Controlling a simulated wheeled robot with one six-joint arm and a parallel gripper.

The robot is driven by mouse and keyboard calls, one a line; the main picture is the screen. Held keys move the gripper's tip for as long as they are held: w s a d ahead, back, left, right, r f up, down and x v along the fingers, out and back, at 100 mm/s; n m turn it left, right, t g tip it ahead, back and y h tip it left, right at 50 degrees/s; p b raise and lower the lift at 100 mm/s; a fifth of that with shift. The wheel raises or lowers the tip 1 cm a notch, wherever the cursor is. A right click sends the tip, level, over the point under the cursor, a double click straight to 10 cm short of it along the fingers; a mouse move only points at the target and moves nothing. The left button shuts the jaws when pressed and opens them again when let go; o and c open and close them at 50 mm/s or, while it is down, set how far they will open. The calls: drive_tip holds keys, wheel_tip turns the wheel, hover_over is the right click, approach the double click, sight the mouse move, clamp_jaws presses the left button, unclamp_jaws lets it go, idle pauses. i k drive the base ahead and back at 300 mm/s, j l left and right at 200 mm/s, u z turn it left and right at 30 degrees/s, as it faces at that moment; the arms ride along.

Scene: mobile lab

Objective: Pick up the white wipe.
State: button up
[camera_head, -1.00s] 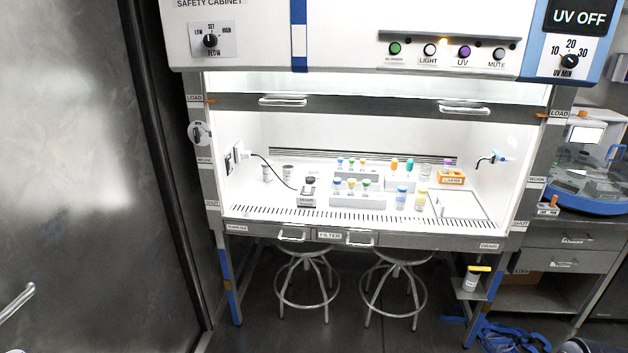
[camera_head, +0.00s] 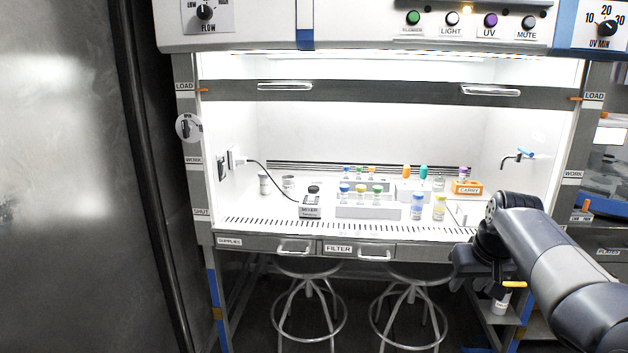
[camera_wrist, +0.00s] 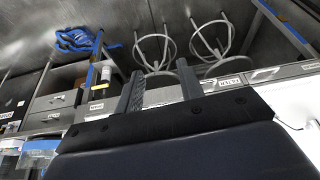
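I cannot make out a white wipe in either view. My gripper (camera_head: 466,268) is at the right of the head view, in front of the cabinet's front edge and partly over the drawers. In the wrist view, which looks upside down, its two dark fingers (camera_wrist: 160,82) stand apart with nothing between them. The safety cabinet's bright work surface (camera_head: 270,228) is open at the front. My arm hides its right end.
Vials in racks (camera_head: 368,212), a mixer (camera_head: 311,206) with a cable, and an orange carrier (camera_head: 466,187) stand in the cabinet. Below are a supplies drawer (camera_head: 266,244), a filter drawer (camera_head: 360,250) and two stools (camera_head: 308,268). A dark metal wall (camera_head: 60,200) is at left.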

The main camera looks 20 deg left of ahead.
sight(318, 182)
drive_tip(key=i+j, duration=0.25)
drive_tip(key=j, duration=0.15)
drive_tip(key=i+j, duration=0.25)
drive_tip(key=j, duration=0.15)
drive_tip(key=i+j, duration=0.25)
drive_tip(key=j, duration=0.2)
drive_tip(key=i+j+z, duration=0.1)
drive_tip(key=i+j, duration=0.15)
drive_tip(key=j, duration=0.15)
drive_tip(key=i+j, duration=0.2)
drive_tip(key=j, duration=0.2)
drive_tip(key=i+j, duration=0.25)
drive_tip(key=j, duration=0.2)
drive_tip(key=i+j, duration=0.25)
drive_tip(key=j, duration=0.2)
drive_tip(key=i+j, duration=0.2)
drive_tip(key=j, duration=0.2)
drive_tip(key=z, duration=0.05)
